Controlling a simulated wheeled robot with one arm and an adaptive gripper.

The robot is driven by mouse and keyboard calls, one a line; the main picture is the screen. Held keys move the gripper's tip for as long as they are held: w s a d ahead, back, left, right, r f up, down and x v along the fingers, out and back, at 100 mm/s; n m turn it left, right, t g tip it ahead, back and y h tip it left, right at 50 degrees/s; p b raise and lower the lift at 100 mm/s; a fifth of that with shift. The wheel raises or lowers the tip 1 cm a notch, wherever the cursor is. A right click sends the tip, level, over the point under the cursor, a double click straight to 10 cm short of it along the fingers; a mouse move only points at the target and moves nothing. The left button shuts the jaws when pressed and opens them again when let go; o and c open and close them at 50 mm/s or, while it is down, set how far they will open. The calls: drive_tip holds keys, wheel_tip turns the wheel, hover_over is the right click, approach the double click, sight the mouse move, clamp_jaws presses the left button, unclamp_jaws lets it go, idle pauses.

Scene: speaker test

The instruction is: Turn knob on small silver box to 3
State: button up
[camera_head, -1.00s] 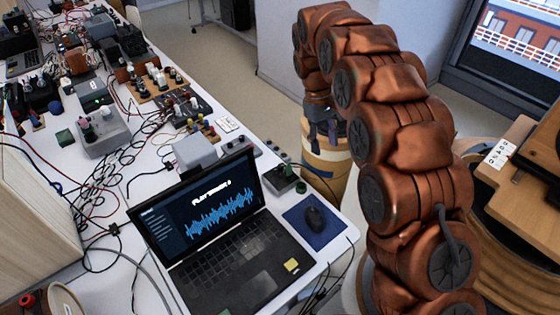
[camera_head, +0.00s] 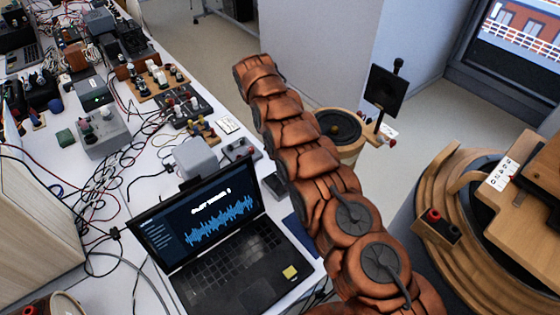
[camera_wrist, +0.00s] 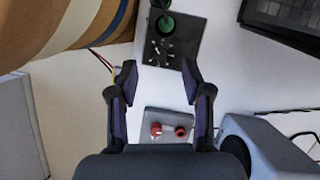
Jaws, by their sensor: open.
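A small silver-grey box (camera_wrist: 155,120) with red terminals or knobs lies at the bottom middle of the wrist view, partly hidden by my gripper. It appears to be the small grey box (camera_head: 240,147) beside the laptop in the head view. I cannot read any number or pointer on it. My gripper (camera_wrist: 158,76) is open and empty, with bare white table between its fingertips. The silver box shows between the fingers, nearer their bases; I cannot tell whether they touch it. In the head view the gripper is hidden behind my arm.
A black box (camera_wrist: 180,48) with a green knob and white markings lies beyond the fingertips. A grey speaker-like box (camera_wrist: 268,145) stands close to the right finger. A wooden drum (camera_wrist: 60,25) is at upper left. The laptop (camera_head: 215,235) and cables crowd the table.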

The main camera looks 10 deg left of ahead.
drive_tip(key=f, duration=0.1)
drive_tip(key=f+b, duration=0.1)
drive_tip(key=a+f, duration=0.1)
drive_tip(key=shift+w+a+n, duration=0.1)
drive_tip(key=shift+w+n, duration=0.2)
drive_tip(key=shift+w, duration=0.05)
drive_tip(key=shift+s+a+f+b, duration=0.15)
drive_tip(key=shift+f+b, duration=0.15)
drive_tip(key=shift+b, duration=0.8)
drive_tip(key=shift+d+f+b, duration=0.15)
drive_tip(key=shift+d+b, duration=0.2)
drive_tip(key=shift+b, duration=0.1)
drive_tip(key=f+b, duration=0.1)
drive_tip(key=b, duration=0.2)
drive_tip(key=shift+d+f, duration=0.2)
drive_tip(key=shift+d+f+b, duration=0.15)
drive_tip(key=shift+f+b, duration=0.15)
drive_tip(key=shift+b, duration=0.4)
drive_tip(key=shift+s+d+f+b, duration=0.15)
drive_tip(key=shift+d+f+b, duration=0.1)
drive_tip(key=shift+f+b, duration=0.45)
drive_tip(key=shift+x, duration=1)
drive_tip(key=shift+s, duration=0.1)
drive_tip(key=shift+c, duration=0.2)
